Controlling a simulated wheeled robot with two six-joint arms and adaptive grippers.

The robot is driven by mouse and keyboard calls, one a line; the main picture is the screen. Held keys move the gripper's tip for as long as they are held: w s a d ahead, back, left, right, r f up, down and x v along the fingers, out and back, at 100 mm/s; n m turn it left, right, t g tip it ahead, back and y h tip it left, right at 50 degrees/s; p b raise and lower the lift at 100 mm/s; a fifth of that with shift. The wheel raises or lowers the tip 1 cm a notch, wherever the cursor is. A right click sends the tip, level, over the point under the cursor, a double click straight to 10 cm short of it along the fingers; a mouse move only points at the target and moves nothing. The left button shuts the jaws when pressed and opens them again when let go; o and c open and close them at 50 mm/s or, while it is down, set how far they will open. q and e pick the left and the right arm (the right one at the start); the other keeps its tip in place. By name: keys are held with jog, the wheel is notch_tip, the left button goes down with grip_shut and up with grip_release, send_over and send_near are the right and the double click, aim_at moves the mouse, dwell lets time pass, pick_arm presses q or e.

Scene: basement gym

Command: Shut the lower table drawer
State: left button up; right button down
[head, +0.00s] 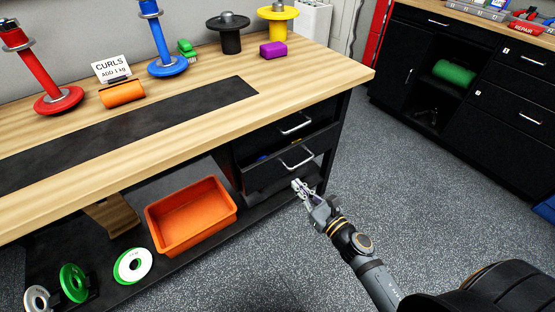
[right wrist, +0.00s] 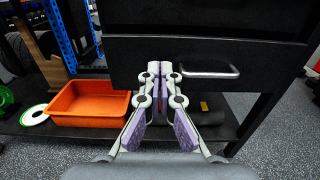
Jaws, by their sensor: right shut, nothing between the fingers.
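The lower table drawer (head: 270,174) is black with a silver bar handle (head: 298,159). It stands partly open, and a strip of its inside with small blue and yellow bits shows above its front. The upper drawer (head: 275,136) above it has its own silver handle. My right gripper (head: 298,184) is shut and empty, just below and in front of the lower drawer's handle. In the right wrist view its closed fingertips (right wrist: 160,68) are at the drawer front (right wrist: 190,50), left of the handle (right wrist: 208,72); I cannot tell whether they touch. My left gripper is not in view.
An orange bin (head: 190,213) and a white-green plate (head: 132,265) are on the low shelf. The wooden tabletop (head: 330,75) overhangs the drawers and holds weights. Grey floor (head: 400,165) is free to the right. A black cabinet (head: 490,95) stands beyond.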

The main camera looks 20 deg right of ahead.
aim_at(273, 159)
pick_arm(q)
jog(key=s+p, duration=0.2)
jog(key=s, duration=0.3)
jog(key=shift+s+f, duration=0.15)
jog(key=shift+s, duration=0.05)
pick_arm(e)
jog(key=x, duration=1)
jog(key=shift+w+a, duration=0.1)
jog(key=shift+w, duration=0.25)
jog(key=shift+w, duration=0.1)
jog(key=x, duration=0.3)
jog(key=shift+w+a, duration=0.1)
jog(key=shift+w, duration=0.25)
jog(key=shift+w+a, duration=0.1)
jog(key=shift+w, duration=0.15)
jog(key=shift+s+r, duration=0.1)
jog(key=shift+r, duration=0.05)
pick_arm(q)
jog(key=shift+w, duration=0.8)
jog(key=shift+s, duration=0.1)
